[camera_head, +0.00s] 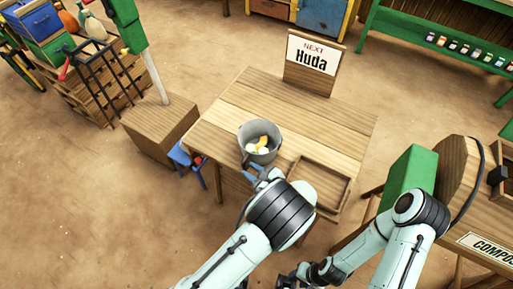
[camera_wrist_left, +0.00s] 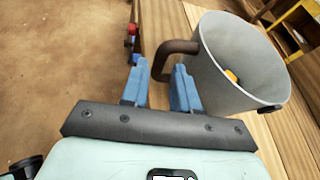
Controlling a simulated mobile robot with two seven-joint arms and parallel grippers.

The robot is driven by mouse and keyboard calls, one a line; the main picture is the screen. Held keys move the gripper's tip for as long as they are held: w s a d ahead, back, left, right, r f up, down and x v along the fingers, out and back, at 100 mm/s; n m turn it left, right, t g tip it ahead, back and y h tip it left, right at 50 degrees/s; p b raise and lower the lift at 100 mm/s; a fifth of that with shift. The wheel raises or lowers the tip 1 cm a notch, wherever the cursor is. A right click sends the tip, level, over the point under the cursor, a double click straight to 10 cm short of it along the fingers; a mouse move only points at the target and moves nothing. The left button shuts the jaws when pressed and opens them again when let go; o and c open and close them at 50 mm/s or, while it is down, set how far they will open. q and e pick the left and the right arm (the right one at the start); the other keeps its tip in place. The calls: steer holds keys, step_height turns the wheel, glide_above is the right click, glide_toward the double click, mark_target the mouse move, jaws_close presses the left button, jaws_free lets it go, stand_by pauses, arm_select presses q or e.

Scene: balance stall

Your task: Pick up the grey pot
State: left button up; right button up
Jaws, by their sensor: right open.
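The grey pot (camera_head: 245,139) stands on the wooden table (camera_head: 222,105), with a yellow-orange piece and pale round things inside. In the left wrist view the pot (camera_wrist_left: 222,75) shows its brown side handle (camera_wrist_left: 178,46). My left gripper (camera_head: 262,174) is at the pot's near side. In the left wrist view its blue fingers (camera_wrist_left: 158,84) are apart, and the lower part of the handle shows between their tips. I cannot tell whether they touch it. My right gripper (camera_head: 286,279) is open, low at the bottom of the head view, away from the pot.
A shallow wooden tray (camera_head: 318,184) lies on the table right of the pot. A wooden box (camera_head: 160,128) and a blue stool (camera_head: 188,160) are at the left. A green block (camera_head: 408,172) stands at the right.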

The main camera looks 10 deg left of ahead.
arm_select(q)
steer(key=x, duration=0.6)
steer(key=shift+w+a+f, duration=0.15)
steer(key=shift+w, duration=0.05)
jaws_close()
